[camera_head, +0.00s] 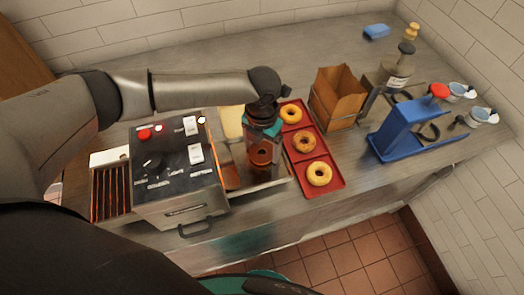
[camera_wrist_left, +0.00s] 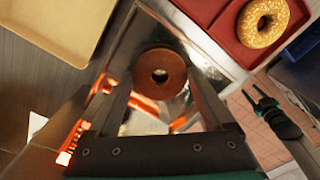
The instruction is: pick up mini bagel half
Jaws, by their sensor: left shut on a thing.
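My left gripper (camera_head: 261,158) reaches down over the metal tray beside the toaster. Its fingers are shut on a brown mini bagel half (camera_head: 262,152). In the left wrist view, the bagel half (camera_wrist_left: 160,68) sits between the fingertips (camera_wrist_left: 160,84), over the shiny metal tray (camera_wrist_left: 205,60). Its hole shows clearly. I cannot tell how far it is above the tray.
The conveyor toaster (camera_head: 165,160) with glowing bars stands left of the gripper. A red tray (camera_head: 330,165) with three bagels lies close on the right. A brown paper bag (camera_head: 337,97) and a blue stand (camera_head: 405,130) are further right. A tan tray (camera_wrist_left: 65,30) lies behind.

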